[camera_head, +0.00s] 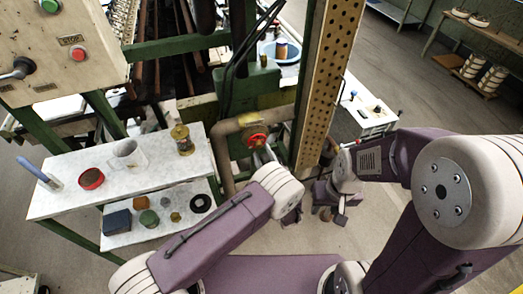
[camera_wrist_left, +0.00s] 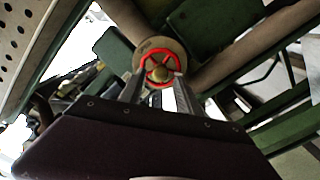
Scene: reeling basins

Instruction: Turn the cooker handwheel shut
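The cooker handwheel (camera_head: 257,140) is a small red wheel on the brown pipe by the green frame. In the left wrist view the handwheel (camera_wrist_left: 160,86) shows a red rim, spokes and a brass-coloured hub, straight ahead. My left gripper (camera_head: 265,155) is right in front of it. In the left wrist view the fingers of my left gripper (camera_wrist_left: 160,78) are apart, one at each side of the rim; I cannot tell whether they touch it. My right gripper (camera_head: 336,209) hangs low beside the perforated post, away from the wheel; its fingers are too small and dark to read.
A pale bench (camera_head: 120,184) at left holds a red-rimmed dish (camera_head: 91,179), a clear beaker (camera_head: 128,155) and a brass piece (camera_head: 182,140). A perforated post (camera_head: 330,75) rises just right of the wheel. A control box (camera_head: 65,50) stands upper left. Floor is open at right.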

